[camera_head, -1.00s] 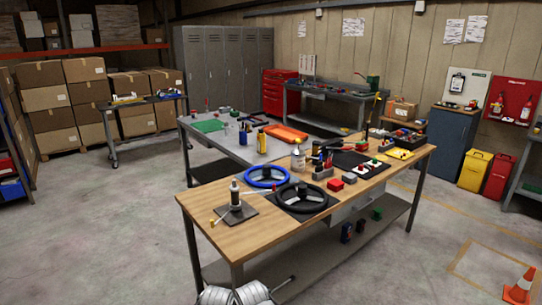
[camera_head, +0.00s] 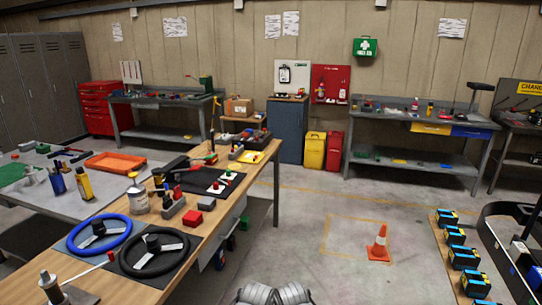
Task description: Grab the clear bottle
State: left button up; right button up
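A yellow bottle (camera_head: 84,186) with a dark top stands on the grey table (camera_head: 118,184) to the left. Neither of my grippers shows; only grey rounded parts, probably mine, appear at the bottom edge.
Blue (camera_head: 98,233) and black (camera_head: 153,250) steering wheels lie on the near workbench. Floor between workbench and cone is clear.

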aim_at(209, 141)
jog(key=i+z, duration=0.3)
jog(key=i, duration=0.5)
jog(key=i+l+u, duration=0.2)
jog(key=i+u, duration=0.2)
jog(key=i, duration=0.15)
jog(key=i+l+u, duration=0.85)
jog(key=i+l+z, duration=0.15)
jog(key=i+l, duration=1.05)
jog(key=l, duration=0.1)
